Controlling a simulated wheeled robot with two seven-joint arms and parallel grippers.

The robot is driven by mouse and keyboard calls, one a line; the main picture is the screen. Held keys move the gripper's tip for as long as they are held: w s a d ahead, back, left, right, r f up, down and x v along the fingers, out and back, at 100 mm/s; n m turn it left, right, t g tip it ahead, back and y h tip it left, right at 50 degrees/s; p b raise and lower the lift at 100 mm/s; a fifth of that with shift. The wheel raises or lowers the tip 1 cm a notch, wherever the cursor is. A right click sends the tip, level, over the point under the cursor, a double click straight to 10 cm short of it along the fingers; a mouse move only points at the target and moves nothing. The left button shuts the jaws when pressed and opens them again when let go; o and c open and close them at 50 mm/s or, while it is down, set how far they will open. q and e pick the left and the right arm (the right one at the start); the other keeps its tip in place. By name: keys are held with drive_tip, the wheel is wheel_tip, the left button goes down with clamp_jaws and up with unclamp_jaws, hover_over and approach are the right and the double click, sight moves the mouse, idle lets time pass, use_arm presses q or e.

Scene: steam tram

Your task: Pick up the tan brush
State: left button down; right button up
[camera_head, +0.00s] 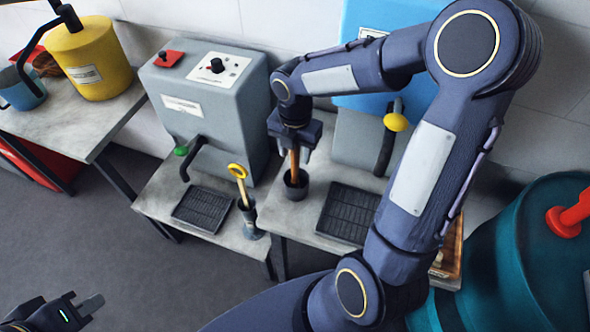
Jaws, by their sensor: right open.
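The tan brush (294,162) stands upright in a small dark cup (296,187) on the right-hand grey table; only part of its tan handle shows. My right gripper (294,150) points down over the cup, its open fingers around or just beside the handle. The dark fingers hide the handle's top, and I cannot tell whether they touch it. My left gripper (85,304) is low in the bottom left corner, far from the brush; its finger opening is unclear.
A yellow-ringed tool (239,178) stands in a holder left of the cup. A black drip grate (348,214) lies to its right. Grey (208,103) and blue machines stand behind. A teal drum (500,265) is at right. The floor at lower left is clear.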

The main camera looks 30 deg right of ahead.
drive_tip(key=shift+c, duration=0.3)
clamp_jaws()
drive_tip(key=shift+r, duration=0.1)
